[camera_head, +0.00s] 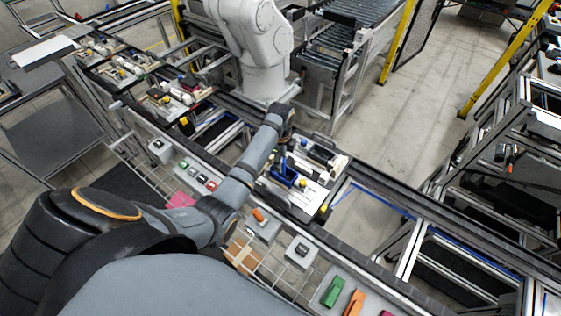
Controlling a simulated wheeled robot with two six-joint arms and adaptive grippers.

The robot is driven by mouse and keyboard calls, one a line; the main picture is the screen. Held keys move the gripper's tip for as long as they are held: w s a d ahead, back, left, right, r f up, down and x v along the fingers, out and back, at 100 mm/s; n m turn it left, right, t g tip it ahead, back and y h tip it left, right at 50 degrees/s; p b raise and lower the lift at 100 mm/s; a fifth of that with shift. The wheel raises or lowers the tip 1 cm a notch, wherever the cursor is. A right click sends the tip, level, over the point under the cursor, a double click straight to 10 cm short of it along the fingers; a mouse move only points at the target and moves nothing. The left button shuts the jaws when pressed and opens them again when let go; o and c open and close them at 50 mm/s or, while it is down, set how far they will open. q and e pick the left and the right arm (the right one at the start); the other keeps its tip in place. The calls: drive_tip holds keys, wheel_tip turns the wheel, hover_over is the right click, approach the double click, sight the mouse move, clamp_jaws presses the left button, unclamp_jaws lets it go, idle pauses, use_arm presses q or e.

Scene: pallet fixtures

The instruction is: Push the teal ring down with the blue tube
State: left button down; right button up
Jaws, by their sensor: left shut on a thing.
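My left arm reaches in from the lower left over the rail, and its gripper (287,138) is above the far left part of a pallet fixture (318,192). The gripper is small and dark here. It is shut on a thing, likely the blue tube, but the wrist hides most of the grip. A blue part (283,175) shows on the fixture just below the gripper; I cannot tell whether it is the tube or a fixed block. I cannot make out the teal ring. My right gripper is not in view.
A white robot arm (262,50) stands behind the rail. Another loaded pallet (175,95) is at the left. The rail right of the fixture is an open frame.

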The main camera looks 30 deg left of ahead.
use_arm(q)
drive_tip(key=shift+r, duration=0.1)
drive_tip(key=shift+w+r, duration=0.1)
drive_tip(key=shift+r, duration=3.85)
drive_tip(key=shift+f, duration=0.1)
